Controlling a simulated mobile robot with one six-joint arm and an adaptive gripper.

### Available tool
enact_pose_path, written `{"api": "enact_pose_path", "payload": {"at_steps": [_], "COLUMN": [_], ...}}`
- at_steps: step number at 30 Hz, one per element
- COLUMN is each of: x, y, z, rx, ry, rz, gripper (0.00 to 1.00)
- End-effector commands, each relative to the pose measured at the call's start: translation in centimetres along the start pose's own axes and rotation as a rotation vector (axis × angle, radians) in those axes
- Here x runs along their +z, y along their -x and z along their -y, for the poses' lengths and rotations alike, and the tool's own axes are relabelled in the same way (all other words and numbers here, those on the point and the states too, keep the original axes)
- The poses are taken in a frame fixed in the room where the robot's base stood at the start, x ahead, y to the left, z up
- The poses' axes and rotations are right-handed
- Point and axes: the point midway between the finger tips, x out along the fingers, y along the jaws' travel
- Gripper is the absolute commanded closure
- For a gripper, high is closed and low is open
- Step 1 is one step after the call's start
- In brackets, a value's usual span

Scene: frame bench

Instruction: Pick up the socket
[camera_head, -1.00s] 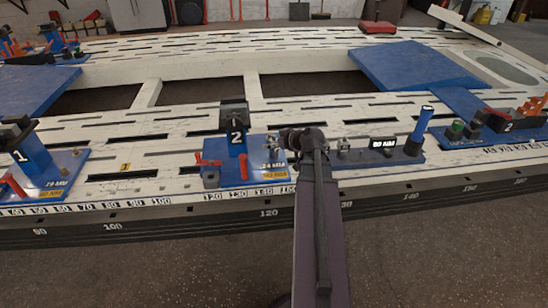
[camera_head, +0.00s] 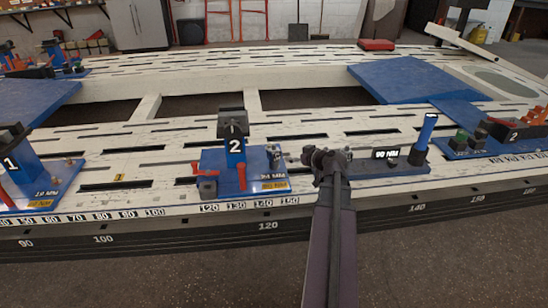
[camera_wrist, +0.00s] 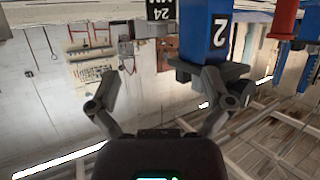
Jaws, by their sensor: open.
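I cannot single out the socket for certain in either view. A blue plate (camera_head: 214,158) on the white frame carries a blue post (camera_head: 236,148) marked 2 with a dark head, red levers, and a small grey metal piece (camera_head: 274,154) at its right edge. My gripper (camera_head: 326,158) is just right of this plate, in front of the dark rail with a 90 MM label. In the wrist view my gripper (camera_wrist: 160,88) has its two fingers wide apart with nothing between them. The post marked 2 (camera_wrist: 206,32) appears upside down beyond the fingers.
Another blue station (camera_head: 52,183) marked 1 is at the left, and one marked 2 (camera_head: 478,148) at the far right. The white slotted frame (camera_head: 130,150) lies between them.

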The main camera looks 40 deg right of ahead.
Motion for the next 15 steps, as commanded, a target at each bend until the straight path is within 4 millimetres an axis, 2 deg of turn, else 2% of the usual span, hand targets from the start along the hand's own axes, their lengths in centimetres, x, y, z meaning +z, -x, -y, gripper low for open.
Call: {"api": "enact_pose_path", "payload": {"at_steps": [5,15], "x": [0.1,0.2], "y": [-1.6,-6.6], "z": [-0.1,-0.1], "rx": [-0.001,-0.002], "ry": [0.001,0.002], "rz": [0.000,0.001], "gripper": [0.00,0.00]}}
